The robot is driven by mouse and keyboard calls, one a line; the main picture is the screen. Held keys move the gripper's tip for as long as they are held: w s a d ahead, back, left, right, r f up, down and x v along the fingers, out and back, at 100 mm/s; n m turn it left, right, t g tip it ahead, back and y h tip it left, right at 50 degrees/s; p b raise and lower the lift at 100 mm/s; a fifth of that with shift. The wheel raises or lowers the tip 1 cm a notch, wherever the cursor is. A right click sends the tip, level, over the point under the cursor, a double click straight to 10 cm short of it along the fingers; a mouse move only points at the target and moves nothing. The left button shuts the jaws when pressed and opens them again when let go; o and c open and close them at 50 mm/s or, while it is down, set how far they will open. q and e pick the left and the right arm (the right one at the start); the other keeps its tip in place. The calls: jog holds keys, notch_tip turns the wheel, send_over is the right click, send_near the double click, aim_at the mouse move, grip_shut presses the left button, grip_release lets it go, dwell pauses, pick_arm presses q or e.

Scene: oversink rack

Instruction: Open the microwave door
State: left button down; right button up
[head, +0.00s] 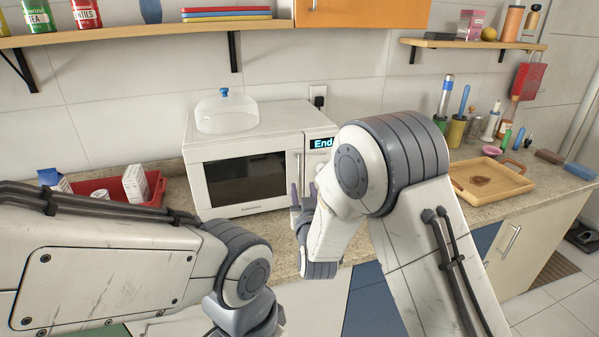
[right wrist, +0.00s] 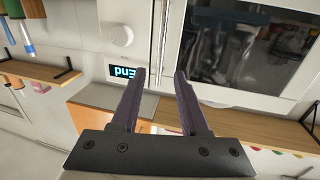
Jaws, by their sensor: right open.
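The white microwave (head: 265,122) stands on the counter with its door (head: 245,180) shut and its display reading "End". Its upright handle (head: 299,165) is at the right edge of the door. My right gripper (head: 302,194) is open in front of the handle's lower part. In the right wrist view, which shows the microwave tilted over, the handle (right wrist: 160,40) lines up with the gap between the two dark fingers of my right gripper (right wrist: 161,75). I cannot tell whether the handle is between the fingertips or just beyond them. My left gripper is out of view.
A clear dome lid (head: 226,112) sits on top of the microwave. A red tray (head: 85,187) with cartons is to its left, a wooden tray (head: 492,181) to its right. Shelves hang above. My left arm crosses the lower left, in front of the counter.

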aim_at(299, 173)
jog(key=w, duration=0.3)
jog(key=w+p, duration=0.1)
jog(key=w, duration=0.2)
jog(key=w+a+p, duration=0.1)
jog(key=w, duration=0.2)
jog(key=shift+w, duration=0.1)
grip_shut()
jog(key=shift+a, duration=0.1)
dwell(1.1)
